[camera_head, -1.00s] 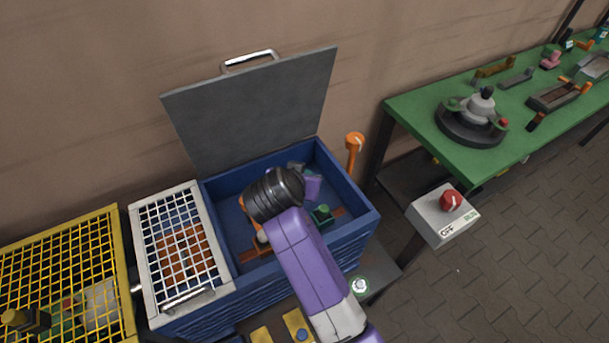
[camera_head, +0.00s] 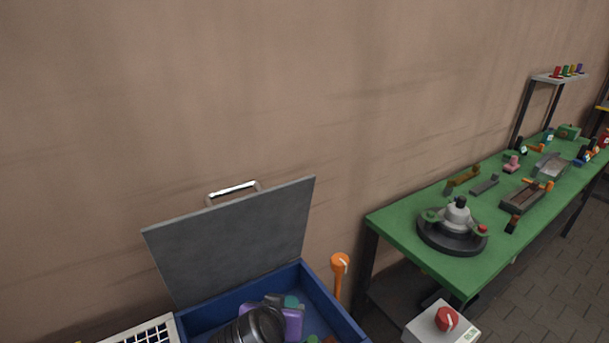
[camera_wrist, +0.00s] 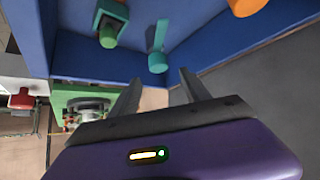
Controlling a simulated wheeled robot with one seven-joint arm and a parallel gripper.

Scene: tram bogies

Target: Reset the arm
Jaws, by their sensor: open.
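My gripper (camera_wrist: 160,92) shows in the wrist view with its two grey fingers spread apart and nothing between them. In the head view my arm's dark and purple wrist part is at the bottom, over the open blue box (camera_head: 333,313). The box's grey lid (camera_head: 235,245) stands raised against the wall side. In the wrist view the blue box wall (camera_wrist: 95,62) lies past the fingers. A green part (camera_wrist: 108,32) and a teal peg-like part (camera_wrist: 158,50) are there, apart from the fingers.
An orange-topped lever (camera_head: 340,265) stands at the box's right. A grey control box with a red knob (camera_head: 446,318) is further right. A green table (camera_head: 400,222) holds a round dark fixture (camera_head: 452,238) and several small parts. A white mesh cover (camera_head: 150,332) is at bottom left.

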